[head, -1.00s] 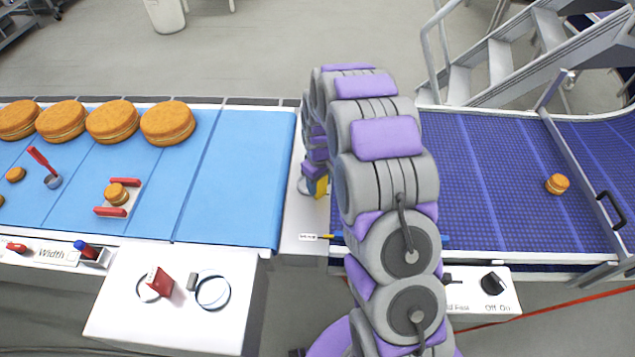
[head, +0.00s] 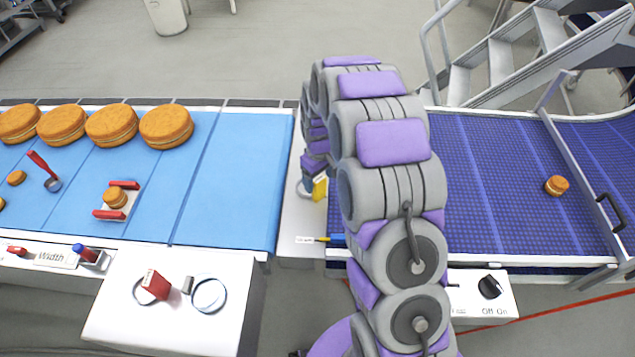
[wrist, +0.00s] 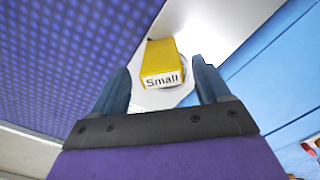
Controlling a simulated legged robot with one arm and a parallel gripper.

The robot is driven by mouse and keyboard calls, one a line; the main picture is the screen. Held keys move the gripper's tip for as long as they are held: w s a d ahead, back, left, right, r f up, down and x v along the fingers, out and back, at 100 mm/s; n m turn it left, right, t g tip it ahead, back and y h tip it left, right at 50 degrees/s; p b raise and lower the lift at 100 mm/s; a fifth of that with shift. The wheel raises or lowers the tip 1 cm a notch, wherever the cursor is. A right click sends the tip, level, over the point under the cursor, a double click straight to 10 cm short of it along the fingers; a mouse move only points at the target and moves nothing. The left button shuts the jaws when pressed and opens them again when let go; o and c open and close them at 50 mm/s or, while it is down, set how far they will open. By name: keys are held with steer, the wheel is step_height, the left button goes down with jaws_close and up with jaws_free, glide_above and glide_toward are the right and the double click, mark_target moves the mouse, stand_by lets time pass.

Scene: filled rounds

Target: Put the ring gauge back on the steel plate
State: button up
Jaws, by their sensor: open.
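A ring gauge with a yellow handle labelled "Small" (wrist: 162,65) lies between the two belts, on the pale steel plate (head: 298,222) as far as I can tell. In the head view the yellow handle (head: 319,189) shows just below the end of my arm, with part of its ring (head: 303,188) to the left. My gripper (wrist: 162,70) is open in the wrist view, one dark finger on each side of the handle. I see gaps beside the handle and no grip on it. Part of the ring is hidden behind the handle.
A blue belt (head: 235,180) on the left carries several round cakes. A darker blue belt (head: 490,190) on the right carries one small cake (head: 556,186). A red-handled gauge (head: 152,285) and a grey-handled one (head: 208,295) lie on the white box (head: 120,325). A marker (head: 330,240) lies on the plate's front.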

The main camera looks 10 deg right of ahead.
steer(key=r, duration=0.6)
steer(key=a+r, duration=0.1)
steer(key=r, duration=0.1)
steer(key=shift+r+p, duration=0.4)
steer(key=s+a+r+m, duration=0.1)
steer(key=s+r, duration=0.5)
steer(key=s, duration=0.4)
steer(key=s+a+r+m, duration=0.1)
steer(key=s+r+m, duration=0.1)
steer(key=s+r, duration=0.5)
steer(key=s+m+g, duration=0.1)
steer(key=s+m, duration=0.1)
steer(key=s, duration=2)
steer(key=shift+d+f+g, duration=0.2)
steer(key=shift+d+g, duration=0.05)
steer(key=shift+g, duration=0.15)
